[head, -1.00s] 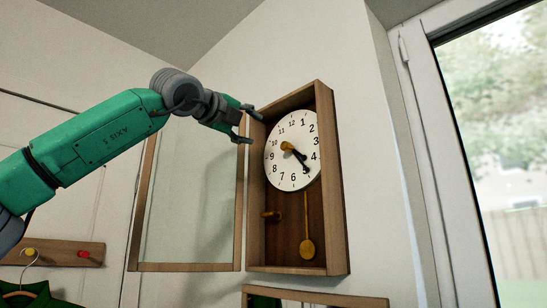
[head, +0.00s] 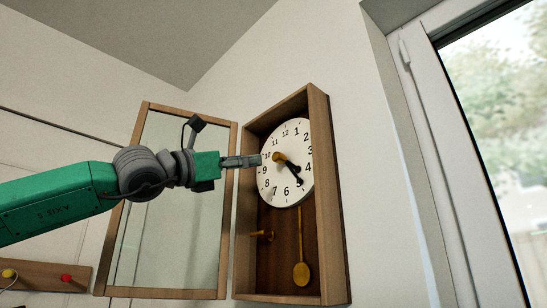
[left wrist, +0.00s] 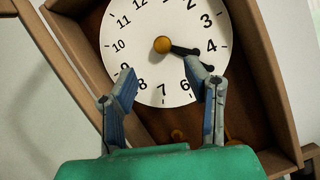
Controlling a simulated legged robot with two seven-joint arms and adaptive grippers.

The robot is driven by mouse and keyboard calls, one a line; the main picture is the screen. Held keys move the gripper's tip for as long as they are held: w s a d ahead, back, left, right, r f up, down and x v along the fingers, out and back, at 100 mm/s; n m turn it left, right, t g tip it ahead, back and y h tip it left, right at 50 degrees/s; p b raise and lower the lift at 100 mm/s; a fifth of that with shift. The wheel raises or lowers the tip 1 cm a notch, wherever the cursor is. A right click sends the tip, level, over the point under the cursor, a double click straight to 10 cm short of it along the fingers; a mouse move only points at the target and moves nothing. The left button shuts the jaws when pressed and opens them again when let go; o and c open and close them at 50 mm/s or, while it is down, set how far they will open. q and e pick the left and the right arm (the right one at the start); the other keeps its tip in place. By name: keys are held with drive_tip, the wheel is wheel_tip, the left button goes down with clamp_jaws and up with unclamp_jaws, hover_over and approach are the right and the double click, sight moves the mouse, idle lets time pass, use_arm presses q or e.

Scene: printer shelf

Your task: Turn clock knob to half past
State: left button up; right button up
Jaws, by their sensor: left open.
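The wall clock has a white face (head: 272,183) with black numerals, set in an open wooden case (head: 322,200). In the head view the black hands (head: 292,174) point to the lower right, toward the 4-5 area. My left gripper (head: 257,160) is at the face's left edge, beside the knob and apart from it. In the left wrist view its open fingers (left wrist: 160,71) spread below the knob; the right finger partly covers a hand. My right gripper is not in view.
The clock's glass door (head: 165,215) hangs open to the left, behind my left arm. A gold pendulum (head: 301,274) and a brass peg (head: 264,235) are in the lower case. A peg rack (head: 40,275) is at lower left, a window (head: 500,120) at right.

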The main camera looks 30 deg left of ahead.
sight(274, 157)
use_arm(q)
drive_tip(key=p+x, duration=0.1)
drive_tip(key=x, duration=0.7)
drive_tip(key=shift+s+d+p, duration=0.1)
drive_tip(key=shift+d+p, duration=0.1)
drive_tip(key=shift+p, duration=0.1)
drive_tip(key=shift+w+d, duration=0.25)
drive_tip(key=shift+w, duration=0.05)
drive_tip(key=shift+a, duration=0.1)
drive_tip(key=shift+a, duration=0.15)
drive_tip(key=shift+c, duration=0.4)
drive_tip(key=shift+a, duration=0.15)
drive_tip(key=c, duration=0.7)
clamp_jaws()
drive_tip(key=shift+r, duration=0.1)
